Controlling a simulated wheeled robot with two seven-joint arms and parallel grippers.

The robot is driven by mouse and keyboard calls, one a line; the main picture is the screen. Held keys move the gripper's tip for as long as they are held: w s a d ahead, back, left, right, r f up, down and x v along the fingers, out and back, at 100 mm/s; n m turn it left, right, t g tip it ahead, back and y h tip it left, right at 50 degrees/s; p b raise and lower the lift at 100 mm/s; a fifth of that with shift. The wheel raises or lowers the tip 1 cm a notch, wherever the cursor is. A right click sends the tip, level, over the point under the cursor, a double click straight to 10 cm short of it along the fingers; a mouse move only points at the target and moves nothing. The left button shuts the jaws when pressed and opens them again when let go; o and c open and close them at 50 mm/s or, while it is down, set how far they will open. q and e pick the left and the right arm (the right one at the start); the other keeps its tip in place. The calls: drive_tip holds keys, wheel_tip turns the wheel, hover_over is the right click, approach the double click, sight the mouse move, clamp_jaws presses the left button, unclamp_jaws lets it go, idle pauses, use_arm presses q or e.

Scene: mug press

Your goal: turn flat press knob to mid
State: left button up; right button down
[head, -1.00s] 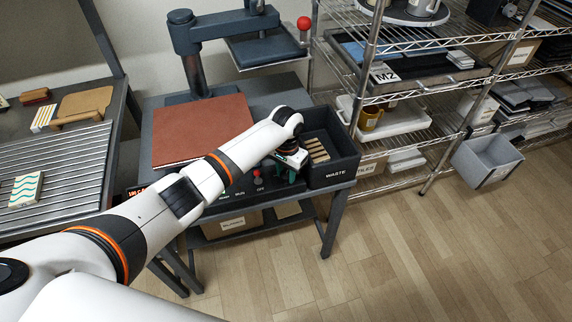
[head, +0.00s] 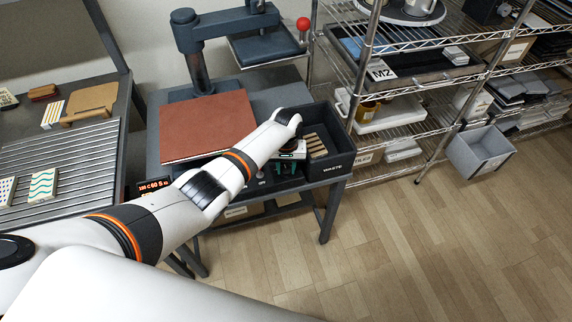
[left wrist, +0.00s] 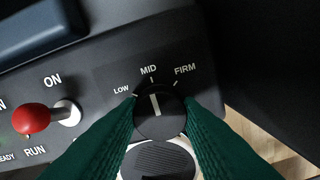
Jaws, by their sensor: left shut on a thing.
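The flat press (head: 208,127) stands on a grey table, with a brown-red pad on its bed. In the left wrist view its black round knob (left wrist: 158,104) has a white pointer line. The line points about at the MID mark, between LOW on the left and FIRM on the right. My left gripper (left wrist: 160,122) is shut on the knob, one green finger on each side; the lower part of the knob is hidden. In the head view the left gripper (head: 286,165) is at the press front panel, mostly behind my arm. My right gripper is not in view.
A red-tipped switch (left wrist: 31,118) sits left of the knob, by ON and RUN labels. A dark WASTE bin (head: 340,166) stands close right of the gripper. A lit display (head: 155,186) is at the panel's left. A wire shelf (head: 420,95) stands right; floor in front is clear.

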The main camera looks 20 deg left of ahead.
sight(286, 169)
use_arm(q)
drive_tip(key=shift+w+r, duration=0.1)
idle(0.3)
drive_tip(key=o, duration=1)
wheel_tip(286, 169, up, 12)
drive_tip(key=shift+p, duration=0.45)
